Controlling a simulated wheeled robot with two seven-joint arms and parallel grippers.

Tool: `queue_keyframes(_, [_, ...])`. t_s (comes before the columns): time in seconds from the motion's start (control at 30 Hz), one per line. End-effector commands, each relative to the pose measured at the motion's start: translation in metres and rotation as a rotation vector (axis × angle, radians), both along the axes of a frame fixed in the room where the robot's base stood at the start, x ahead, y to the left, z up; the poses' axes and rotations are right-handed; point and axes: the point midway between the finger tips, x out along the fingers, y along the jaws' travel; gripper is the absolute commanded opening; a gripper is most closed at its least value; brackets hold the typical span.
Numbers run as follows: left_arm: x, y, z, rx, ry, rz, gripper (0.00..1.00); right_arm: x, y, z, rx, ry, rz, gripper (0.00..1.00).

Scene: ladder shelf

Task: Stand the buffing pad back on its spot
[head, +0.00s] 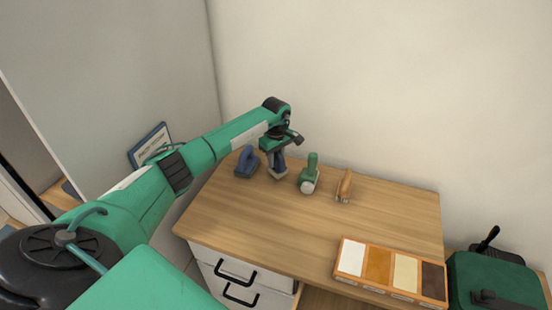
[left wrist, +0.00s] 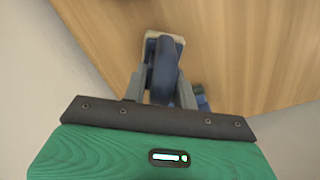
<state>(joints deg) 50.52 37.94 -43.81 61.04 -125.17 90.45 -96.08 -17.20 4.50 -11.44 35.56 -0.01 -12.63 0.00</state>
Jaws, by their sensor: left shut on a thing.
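The buffing pad (head: 280,172), with a dark blue handle and a pale beige base, is in my left gripper (head: 275,148) at the back left of the wooden worktop (head: 250,210). In the left wrist view my left gripper (left wrist: 160,92) is shut on the blue handle (left wrist: 164,65), and the pale base shows past it. The pad looks roughly upright, at or just above the worktop; I cannot tell whether it touches. The jaws partly hide the handle. My right gripper is not in view.
A dark blue tool (head: 246,164) stands just left of the pad. A green tool (head: 309,172) and a wooden-handled brush (head: 345,185) stand to its right. A swatch tray (head: 378,291) lies at the front right. The worktop's middle is clear. Walls stand behind and left.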

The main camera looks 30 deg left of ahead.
Motion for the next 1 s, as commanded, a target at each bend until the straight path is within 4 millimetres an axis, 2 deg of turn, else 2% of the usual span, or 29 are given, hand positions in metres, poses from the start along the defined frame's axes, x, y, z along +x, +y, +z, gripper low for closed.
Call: queue_keyframes(1.0, [-0.0002,-0.0003,-0.0010,0.000,0.000,0.000,0.00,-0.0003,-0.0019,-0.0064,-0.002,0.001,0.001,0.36])
